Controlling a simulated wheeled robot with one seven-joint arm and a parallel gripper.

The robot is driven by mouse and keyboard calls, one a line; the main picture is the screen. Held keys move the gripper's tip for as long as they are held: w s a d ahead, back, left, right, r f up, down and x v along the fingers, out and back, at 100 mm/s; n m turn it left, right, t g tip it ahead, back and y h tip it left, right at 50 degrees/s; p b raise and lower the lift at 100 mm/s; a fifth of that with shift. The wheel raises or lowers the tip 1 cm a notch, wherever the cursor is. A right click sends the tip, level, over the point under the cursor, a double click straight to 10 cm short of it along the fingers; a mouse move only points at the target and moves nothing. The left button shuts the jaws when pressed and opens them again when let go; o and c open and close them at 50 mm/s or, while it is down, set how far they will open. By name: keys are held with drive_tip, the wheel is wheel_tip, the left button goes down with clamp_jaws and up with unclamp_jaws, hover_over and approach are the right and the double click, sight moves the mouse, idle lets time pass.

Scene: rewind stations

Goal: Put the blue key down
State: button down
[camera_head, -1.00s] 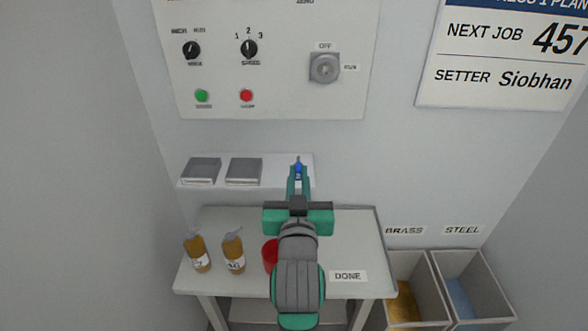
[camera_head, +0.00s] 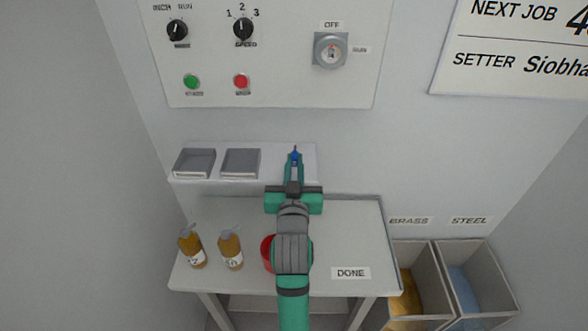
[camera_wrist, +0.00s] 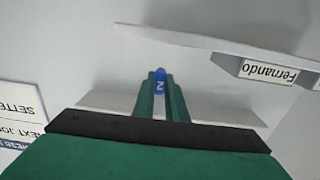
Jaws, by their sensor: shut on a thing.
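The blue key (camera_head: 295,156) is in the jaws of my gripper (camera_head: 294,164), which is shut on it. In the wrist view the blue key (camera_wrist: 160,80) shows a white "2" and sits between the fingertips of my gripper (camera_wrist: 160,92). In the head view the key is over or in front of the right end of a white wall shelf (camera_head: 228,182); I cannot tell whether it touches the shelf.
Two grey trays (camera_head: 194,163) (camera_head: 240,163) sit on the shelf's left part. The table (camera_head: 335,225) below holds two amber bottles (camera_head: 192,247) (camera_head: 230,249), a red container (camera_head: 267,253) partly hidden by my arm, and a DONE label (camera_head: 350,273). Brass (camera_head: 411,250) and steel (camera_head: 455,248) bins stand right.

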sight(295, 178)
drive_tip(key=f, duration=0.1)
drive_tip(key=w+f, duration=0.1)
drive_tip(key=f, duration=0.1)
drive_tip(key=shift+f, duration=0.2)
drive_tip(key=shift+s+f, duration=0.15)
drive_tip(key=shift+f, duration=0.1)
drive_tip(key=shift+f, duration=0.2)
drive_tip(key=c, duration=1.8)
unclamp_jaws()
drive_tip(key=shift+r, duration=0.15)
